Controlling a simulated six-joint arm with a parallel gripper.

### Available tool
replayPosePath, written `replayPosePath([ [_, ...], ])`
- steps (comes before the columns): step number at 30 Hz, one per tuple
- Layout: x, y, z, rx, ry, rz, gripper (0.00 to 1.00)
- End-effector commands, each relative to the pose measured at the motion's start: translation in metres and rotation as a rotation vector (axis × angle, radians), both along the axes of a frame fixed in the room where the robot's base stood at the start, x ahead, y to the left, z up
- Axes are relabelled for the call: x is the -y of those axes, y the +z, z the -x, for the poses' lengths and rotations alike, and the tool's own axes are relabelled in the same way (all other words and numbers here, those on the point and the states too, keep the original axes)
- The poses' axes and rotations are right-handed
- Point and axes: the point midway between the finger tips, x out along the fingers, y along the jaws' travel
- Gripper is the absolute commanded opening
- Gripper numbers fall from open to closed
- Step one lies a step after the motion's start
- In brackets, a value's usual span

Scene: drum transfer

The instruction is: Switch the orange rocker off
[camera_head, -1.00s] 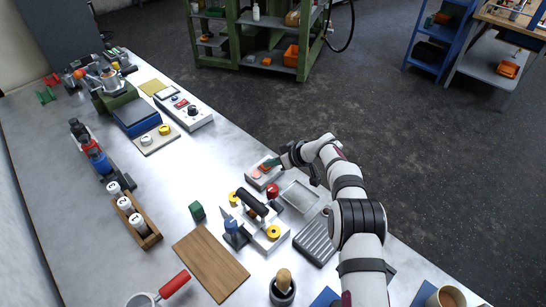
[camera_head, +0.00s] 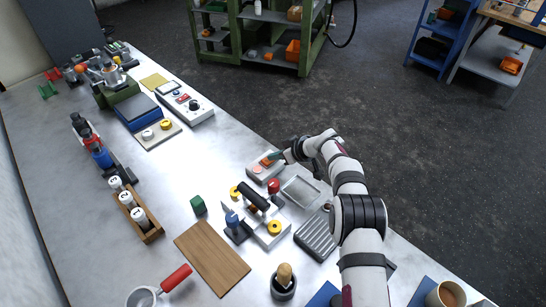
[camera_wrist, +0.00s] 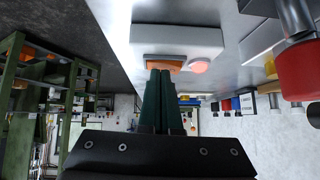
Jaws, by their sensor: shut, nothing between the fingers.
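The orange rocker (camera_head: 266,162) sits on a small pale switch box (camera_head: 255,176) near the table's far edge. It also shows in the wrist view (camera_wrist: 178,63), on the face of the white box (camera_wrist: 178,38). A round reddish lamp or button (camera_wrist: 198,67) is beside it. My gripper (camera_head: 272,157) is shut and empty, with its dark green fingers together. In the wrist view the fingertips (camera_wrist: 163,70) are right at the rocker and cover part of it. I cannot tell whether they touch it, or which way the rocker is tilted.
A red knob (camera_head: 273,186) stands close in front of the switch box. A clear tray (camera_head: 300,192) lies under my arm, and a fixture with a black handle (camera_head: 253,197) stands nearer. The table left of the switch box is bare.

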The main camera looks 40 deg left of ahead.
Motion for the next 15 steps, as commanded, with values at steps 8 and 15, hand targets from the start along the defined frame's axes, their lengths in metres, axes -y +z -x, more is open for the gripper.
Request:
replayPosePath([
  [8, 0.000, 0.001, 0.000, 0.000, 0.000, -0.001, 0.00],
  [15, 0.000, 0.035, -0.006, 0.002, 0.000, -0.004, 0.00],
])
